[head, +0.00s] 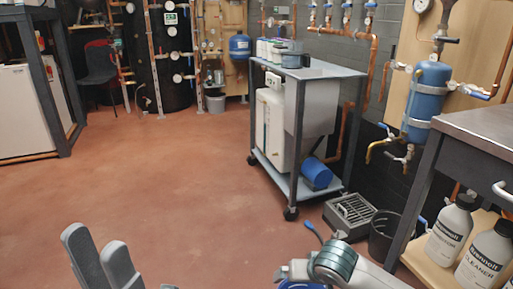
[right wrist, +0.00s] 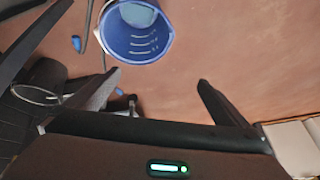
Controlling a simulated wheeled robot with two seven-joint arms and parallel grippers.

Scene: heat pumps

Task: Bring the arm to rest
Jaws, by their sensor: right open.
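My left gripper (head: 97,246) comes in at the bottom left of the head view. Its two grey fingers point up over the red floor with only a narrow gap between them; whether that counts as open I cannot tell. My right arm shows at the bottom right of the head view, above the floor. My right gripper (right wrist: 160,76) shows in the right wrist view with its fingers wide apart and nothing between them. A blue bucket (right wrist: 150,52) with white marks inside stands on the floor beyond the fingertips.
A grey trolley (head: 335,71) carries a white unit and a blue container. A grey vented box (head: 350,212) and a black bin (head: 384,236) stand by the bench (head: 480,128) at right. White bottles (head: 450,231) stand on its lower shelf. The floor at left centre is clear.

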